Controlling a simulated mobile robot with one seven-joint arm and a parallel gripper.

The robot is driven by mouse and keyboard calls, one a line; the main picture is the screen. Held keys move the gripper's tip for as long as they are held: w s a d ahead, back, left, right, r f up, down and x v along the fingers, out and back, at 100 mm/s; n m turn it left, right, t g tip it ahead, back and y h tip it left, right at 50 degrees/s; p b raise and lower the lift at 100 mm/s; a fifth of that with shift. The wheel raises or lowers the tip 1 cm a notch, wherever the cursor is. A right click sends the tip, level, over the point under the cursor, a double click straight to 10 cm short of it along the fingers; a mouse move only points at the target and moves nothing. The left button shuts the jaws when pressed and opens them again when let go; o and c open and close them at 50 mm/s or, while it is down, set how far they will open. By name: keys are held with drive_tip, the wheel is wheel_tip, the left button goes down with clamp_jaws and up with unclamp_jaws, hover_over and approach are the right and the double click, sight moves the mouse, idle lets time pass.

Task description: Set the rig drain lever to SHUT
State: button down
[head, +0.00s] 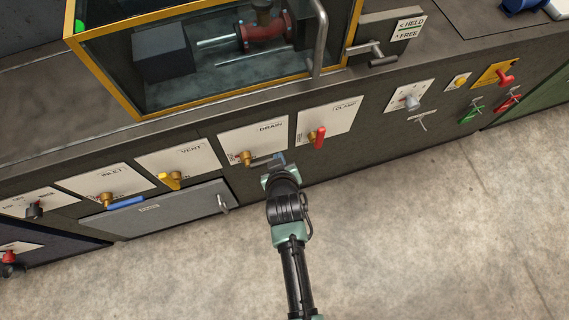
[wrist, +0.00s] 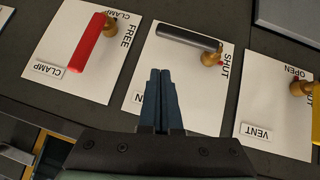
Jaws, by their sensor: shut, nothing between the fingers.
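The drain lever (head: 247,157) has a brass hub on the white DRAIN plate (head: 268,132) of the rig front, with a grey handle running right towards my gripper. In the wrist view the grey lever (wrist: 186,37) runs from its hub up and to the left, and the word SHUT is printed beside the hub. My gripper (wrist: 161,72) is shut and empty, its dark blue fingertips over the drain plate, just below the handle in that view. It also shows in the head view (head: 278,162).
The red clamp lever (head: 318,137) stands on the neighbouring plate at right. The yellow vent lever (head: 172,180) and blue inlet lever (head: 126,203) are at left. A grey drawer (head: 170,212) lies below. The concrete floor (head: 420,230) in front is clear.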

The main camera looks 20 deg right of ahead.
drive_tip(key=d+v, duration=0.1)
drive_tip(key=v, duration=0.5)
drive_tip(key=shift+r+p, duration=0.2)
drive_tip(key=shift+p, duration=0.2)
